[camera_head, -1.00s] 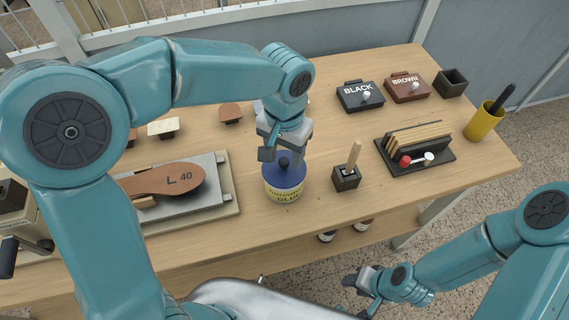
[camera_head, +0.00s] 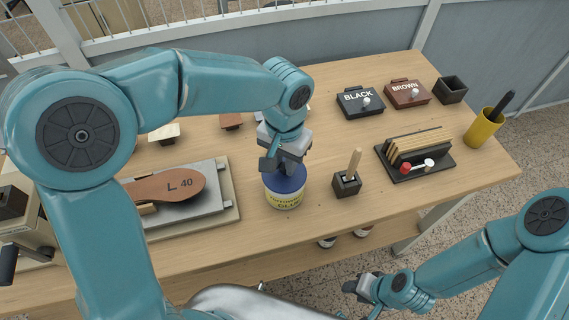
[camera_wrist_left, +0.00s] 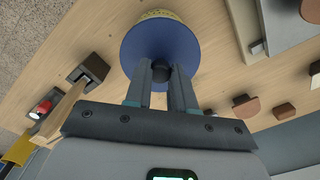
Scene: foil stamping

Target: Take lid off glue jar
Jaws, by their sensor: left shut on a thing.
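The glue jar (camera_head: 284,201) stands upright on the table, with a cream label. Its blue lid (camera_head: 279,184) is on top of it, and the lid's dark knob is hidden in the head view. In the left wrist view the blue lid (camera_wrist_left: 187,49) shows as a disc, with part of the jar's label (camera_wrist_left: 158,14) beyond its edge. My left gripper (camera_head: 286,167) is directly above the jar. Its fingers (camera_wrist_left: 160,72) are shut on the dark knob of the lid. My right gripper (camera_head: 362,288) is off the table's front edge; its jaws are too small to judge.
A small dark block with an upright wooden handle (camera_head: 352,164) stands close right of the jar. A press plate with a brown "L 40" sole (camera_head: 174,186) is at left. Black (camera_head: 360,101) and brown (camera_head: 407,93) boxes, a rack (camera_head: 424,167) and a yellow cup (camera_head: 483,129) are at right.

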